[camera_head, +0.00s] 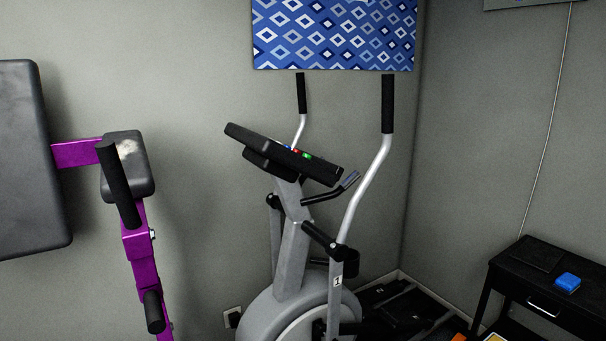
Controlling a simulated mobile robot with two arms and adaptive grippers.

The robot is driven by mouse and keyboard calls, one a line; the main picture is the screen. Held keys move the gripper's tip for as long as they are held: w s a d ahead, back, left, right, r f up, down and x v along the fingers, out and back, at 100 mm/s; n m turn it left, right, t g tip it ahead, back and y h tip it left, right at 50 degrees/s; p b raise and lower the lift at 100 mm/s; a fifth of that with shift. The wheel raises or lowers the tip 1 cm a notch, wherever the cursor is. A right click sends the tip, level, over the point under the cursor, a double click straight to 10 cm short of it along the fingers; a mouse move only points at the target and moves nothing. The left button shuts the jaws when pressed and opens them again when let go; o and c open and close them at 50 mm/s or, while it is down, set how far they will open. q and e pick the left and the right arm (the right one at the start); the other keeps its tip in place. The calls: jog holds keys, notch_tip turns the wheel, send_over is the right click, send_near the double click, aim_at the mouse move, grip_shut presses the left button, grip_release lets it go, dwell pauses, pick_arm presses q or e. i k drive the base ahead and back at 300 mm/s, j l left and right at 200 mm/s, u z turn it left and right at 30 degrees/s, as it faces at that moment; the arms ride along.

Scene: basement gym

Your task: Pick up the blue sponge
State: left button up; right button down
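The blue sponge (567,282) is a small bright blue block. It lies on top of a black side table (508,263) at the lower right of the head view, with a flat dark item (537,254) just left of it. Neither of my grippers shows in this view, so whether they are open or shut is not visible.
A grey elliptical trainer (292,250) stands in the middle, left of the table, with tall handles. A purple weight bench (140,258) with black pads is at the left. Grey walls meet in the corner behind. Orange and yellow items show at the bottom right edge.

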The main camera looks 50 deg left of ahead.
aim_at(567, 283)
jog(key=u, duration=2)
jog(key=z, duration=2)
jog(key=i+z, duration=0.15)
jog(key=i, duration=0.3)
